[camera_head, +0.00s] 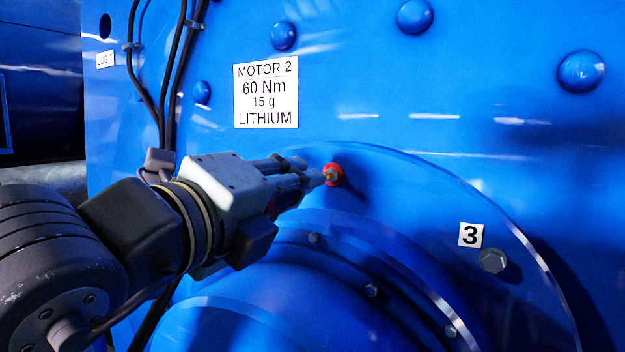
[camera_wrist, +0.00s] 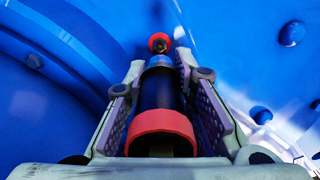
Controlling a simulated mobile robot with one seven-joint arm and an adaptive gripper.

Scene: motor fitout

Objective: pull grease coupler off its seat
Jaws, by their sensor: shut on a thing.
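The coupler's nose points at a small fitting with a red ring (camera_wrist: 159,42) on the blue motor face. In the head view my gripper (camera_head: 300,174) reaches that red-ringed fitting (camera_head: 333,174) from the left, and the fingers hide most of the coupler. I cannot tell whether the nose touches the fitting.
A label (camera_head: 266,96) reading MOTOR 2, 60 Nm, 15 g, LITHIUM is above my gripper. Dark cables (camera_head: 170,85) hang at the upper left. A round blue housing bulges below my gripper.

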